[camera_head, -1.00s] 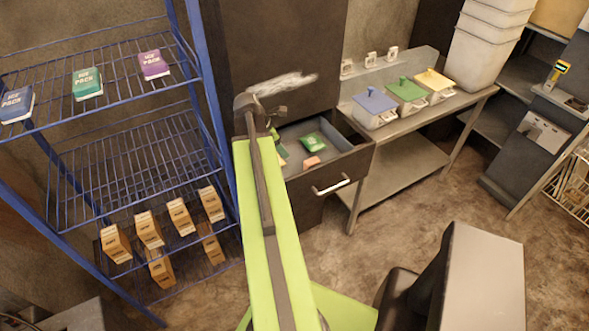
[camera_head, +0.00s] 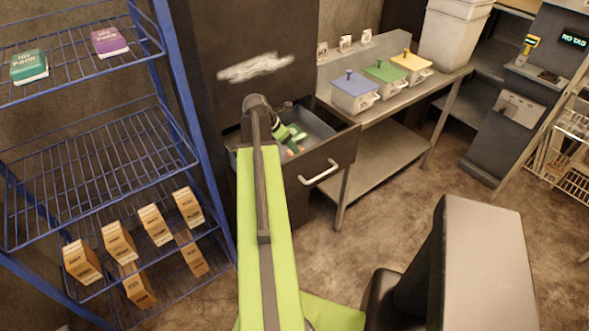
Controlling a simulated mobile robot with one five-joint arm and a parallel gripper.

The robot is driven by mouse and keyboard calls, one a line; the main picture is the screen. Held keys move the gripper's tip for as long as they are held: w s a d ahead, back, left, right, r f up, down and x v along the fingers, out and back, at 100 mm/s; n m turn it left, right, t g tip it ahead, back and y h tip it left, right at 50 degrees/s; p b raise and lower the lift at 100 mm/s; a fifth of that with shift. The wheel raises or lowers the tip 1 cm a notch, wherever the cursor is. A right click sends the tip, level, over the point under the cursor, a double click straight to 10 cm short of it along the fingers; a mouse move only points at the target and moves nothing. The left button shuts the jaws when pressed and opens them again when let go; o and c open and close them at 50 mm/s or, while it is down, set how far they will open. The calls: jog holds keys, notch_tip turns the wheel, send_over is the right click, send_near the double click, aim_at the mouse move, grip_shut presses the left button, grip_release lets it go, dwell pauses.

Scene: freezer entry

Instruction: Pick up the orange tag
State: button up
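A drawer (camera_head: 332,158) stands open in the dark cabinet, with a grey-blue inside. A small orange piece, likely the orange tag (camera_head: 292,147), shows in the drawer, mostly hidden behind my gripper. A green tag (camera_head: 299,133) lies close by it. My gripper (camera_head: 287,138) is at the end of my green arm, low over the open drawer beside these pieces. Its fingers are too small and too blended with the green tag to tell open from shut, or whether they touch anything.
A blue wire rack (camera_head: 95,165) with ice packs and small cartons stands left. A metal table (camera_head: 385,150) with blue, green and yellow lidded bins is right of the drawer. A dark station with a "NO TAG" display (camera_head: 573,38) stands far right. The drawer handle (camera_head: 320,173) juts forward.

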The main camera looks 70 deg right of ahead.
jog(key=shift+s+d+f, duration=0.15)
jog(key=shift+d+f, duration=0.05)
jog(key=shift+f, duration=0.2)
jog(key=b+x, duration=0.4)
jog(key=x, duration=0.1)
jog(key=shift+d+f, duration=0.1)
jog(key=shift+f, duration=0.1)
jog(key=shift+s+r, duration=0.1)
jog(key=shift+r, duration=0.1)
grip_shut()
